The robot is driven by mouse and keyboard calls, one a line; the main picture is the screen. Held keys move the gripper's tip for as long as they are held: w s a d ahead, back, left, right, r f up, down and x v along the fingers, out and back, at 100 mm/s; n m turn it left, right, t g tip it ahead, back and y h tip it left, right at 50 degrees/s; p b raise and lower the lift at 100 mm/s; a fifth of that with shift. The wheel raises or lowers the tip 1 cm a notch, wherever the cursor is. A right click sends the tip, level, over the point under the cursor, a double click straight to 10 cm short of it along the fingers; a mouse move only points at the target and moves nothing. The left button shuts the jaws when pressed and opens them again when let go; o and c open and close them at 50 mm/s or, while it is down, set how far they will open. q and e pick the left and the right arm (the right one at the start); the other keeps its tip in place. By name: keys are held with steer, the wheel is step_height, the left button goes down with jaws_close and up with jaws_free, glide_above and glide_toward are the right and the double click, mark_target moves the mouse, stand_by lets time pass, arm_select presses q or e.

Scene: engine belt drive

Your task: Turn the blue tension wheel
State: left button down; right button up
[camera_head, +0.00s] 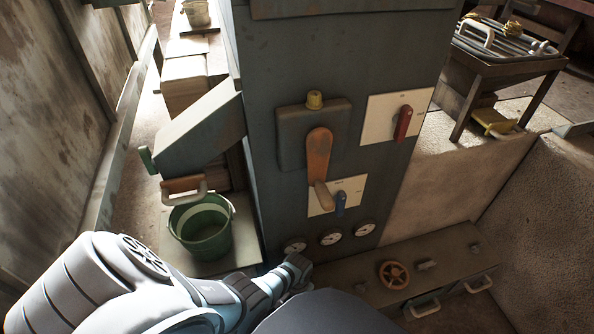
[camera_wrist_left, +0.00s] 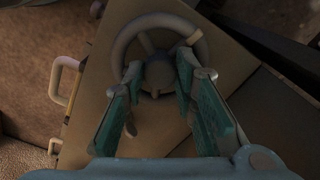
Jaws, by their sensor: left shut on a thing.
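The tension wheel (camera_wrist_left: 160,19) shows in the left wrist view as a round rim with spokes and a hub. It looks dull grey in the shade, so I cannot tell its blue colour. My left gripper (camera_wrist_left: 160,74) has its teal-padded fingers on both sides of the hub, shut on the wheel. In the head view my left gripper (camera_head: 298,270) is low at the foot of the grey cabinet, below the dials. The wheel is hidden there behind my arm. My right gripper is in neither view.
The grey cabinet (camera_head: 262,70) carries an orange lever (camera_head: 318,153), a red switch (camera_head: 403,123), a small blue knob (camera_head: 340,203) and dials (camera_head: 331,237). An orange wheel (camera_head: 394,275) sits on the low bench to the right. A green bucket (camera_head: 203,234) stands left.

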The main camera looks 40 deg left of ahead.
arm_select(q)
steer(key=m, duration=0.3)
steer(key=shift+w+r+m, duration=0.1)
steer(key=shift+w+m, duration=0.05)
steer(key=shift+m, duration=0.15)
steer(key=m, duration=0.4)
stand_by(0.4)
steer(key=c, duration=1.3)
jaws_free()
step_height(320, 180, up, 12)
